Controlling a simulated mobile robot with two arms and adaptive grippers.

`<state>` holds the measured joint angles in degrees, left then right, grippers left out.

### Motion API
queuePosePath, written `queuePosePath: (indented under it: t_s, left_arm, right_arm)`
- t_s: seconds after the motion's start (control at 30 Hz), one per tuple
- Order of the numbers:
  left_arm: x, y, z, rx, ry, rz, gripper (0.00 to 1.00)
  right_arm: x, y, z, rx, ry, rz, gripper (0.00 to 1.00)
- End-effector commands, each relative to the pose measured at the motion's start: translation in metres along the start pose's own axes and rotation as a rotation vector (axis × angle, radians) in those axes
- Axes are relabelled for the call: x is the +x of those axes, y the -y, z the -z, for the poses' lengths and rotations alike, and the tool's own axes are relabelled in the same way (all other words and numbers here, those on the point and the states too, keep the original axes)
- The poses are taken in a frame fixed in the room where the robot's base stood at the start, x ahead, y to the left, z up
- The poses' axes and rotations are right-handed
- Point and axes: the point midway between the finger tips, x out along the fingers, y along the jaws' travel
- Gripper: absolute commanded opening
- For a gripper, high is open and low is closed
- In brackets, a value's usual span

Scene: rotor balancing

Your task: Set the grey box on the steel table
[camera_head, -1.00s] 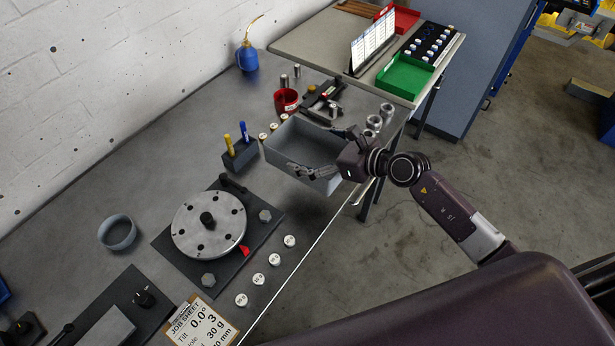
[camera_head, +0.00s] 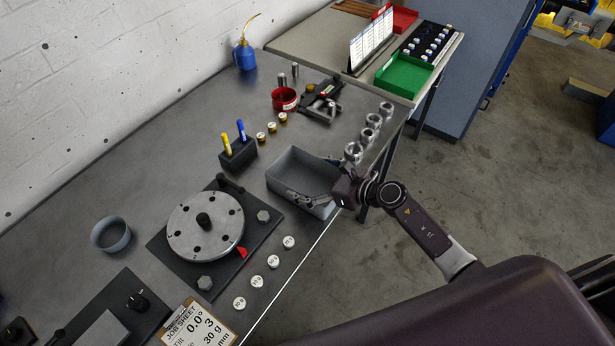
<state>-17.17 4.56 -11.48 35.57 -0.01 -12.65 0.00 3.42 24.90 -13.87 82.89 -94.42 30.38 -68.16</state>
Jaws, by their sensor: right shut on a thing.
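The grey box (camera_head: 297,168) is an open, empty bin at the front edge of the steel table (camera_head: 178,130), right of the rotor fixture. It looks level and low at the tabletop; I cannot tell whether its base fully touches. My right gripper (camera_head: 318,197) is at the box's near right side, shut on its wall, with one finger showing along the near side. The other fingertip is partly hidden. My left gripper is not in view.
Left of the box are the rotor disc (camera_head: 205,226) on its base and a marker holder (camera_head: 238,155). Metal rings (camera_head: 353,152) stand close to its right. Brass-topped pieces (camera_head: 272,127) and a red cup (camera_head: 285,98) lie behind. White-capped weights (camera_head: 273,262) line the front edge.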

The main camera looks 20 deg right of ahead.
Motion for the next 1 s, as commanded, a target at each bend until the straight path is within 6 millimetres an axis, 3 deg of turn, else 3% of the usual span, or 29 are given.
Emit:
queuePosePath:
  t_s: [0.17,0.2,0.23,0.63,0.77,1.0]
  left_arm:
    - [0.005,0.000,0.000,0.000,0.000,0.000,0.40]
    - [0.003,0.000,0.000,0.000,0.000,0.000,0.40]
    - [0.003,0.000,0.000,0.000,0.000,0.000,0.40]
    - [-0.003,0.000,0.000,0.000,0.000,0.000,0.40]
    - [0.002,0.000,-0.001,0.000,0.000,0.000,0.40]
    - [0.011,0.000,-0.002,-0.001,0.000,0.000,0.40]
  right_arm:
    - [0.002,0.001,0.003,-0.001,0.002,0.000,0.62]
    - [0.001,0.000,0.002,-0.001,0.000,0.000,0.98]
    - [0.001,0.000,0.002,-0.001,0.000,0.000,1.00]
    - [-0.001,0.000,-0.003,0.000,0.000,0.000,1.00]
    - [-0.019,0.001,0.002,-0.004,-0.003,0.001,1.00]
    - [-0.070,0.000,0.004,-0.004,-0.006,-0.001,1.00]
